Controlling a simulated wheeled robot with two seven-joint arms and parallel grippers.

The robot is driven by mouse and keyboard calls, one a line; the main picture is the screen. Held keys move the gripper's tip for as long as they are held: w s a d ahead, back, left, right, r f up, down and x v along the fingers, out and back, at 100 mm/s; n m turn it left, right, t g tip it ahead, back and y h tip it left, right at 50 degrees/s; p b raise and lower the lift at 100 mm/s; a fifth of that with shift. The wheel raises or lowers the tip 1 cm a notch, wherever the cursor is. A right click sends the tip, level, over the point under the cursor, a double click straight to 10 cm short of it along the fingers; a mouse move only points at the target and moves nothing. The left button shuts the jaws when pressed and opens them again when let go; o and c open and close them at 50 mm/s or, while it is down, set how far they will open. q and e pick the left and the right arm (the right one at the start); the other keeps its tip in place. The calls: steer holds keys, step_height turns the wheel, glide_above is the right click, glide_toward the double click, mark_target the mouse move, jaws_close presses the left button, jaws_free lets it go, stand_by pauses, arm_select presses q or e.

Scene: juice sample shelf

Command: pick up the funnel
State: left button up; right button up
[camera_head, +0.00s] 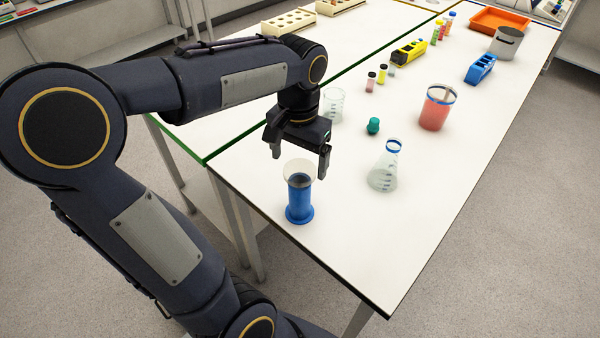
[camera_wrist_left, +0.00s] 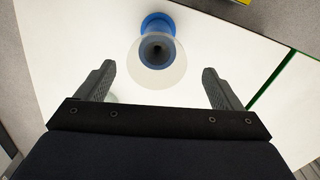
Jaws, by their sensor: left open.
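The funnel (camera_head: 299,170) has a pale, see-through cone and sits in the top of a blue stand (camera_head: 299,204) near the table's left front edge. My left gripper (camera_head: 300,165) is open, with its fingers pointing down above and around the funnel's side in the head view. In the left wrist view the funnel (camera_wrist_left: 156,66) lies beyond the gap between the two fingers (camera_wrist_left: 158,88), and nothing is between the fingertips. The stand's blue base also shows there (camera_wrist_left: 158,22). My right gripper is not in view.
On the white table (camera_head: 330,240), a conical flask (camera_head: 383,172), a teal stopper (camera_head: 373,125), a beaker of red liquid (camera_head: 436,110) and a clear beaker (camera_head: 333,104) stand nearby. Small vials and a blue rack (camera_head: 480,69) are farther back. The front of the table is clear.

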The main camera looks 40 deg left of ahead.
mark_target(299, 170)
arm_select(q)
steer(key=f, duration=0.5)
steer(key=shift+s+d+f, duration=0.1)
steer(key=shift+d+f, duration=0.1)
steer(key=shift+f, duration=0.05)
steer(key=c, duration=1.1)
steer(key=shift+o, duration=0.2)
steer(key=shift+r, duration=0.2)
steer(key=shift+r, duration=0.2)
steer(key=r, duration=0.3)
steer(key=shift+d, duration=0.3)
steer(key=w+d+r, duration=0.3)
steer(key=d+r, duration=0.6)
steer(key=d, duration=0.4)
steer(key=shift+r, duration=0.2)
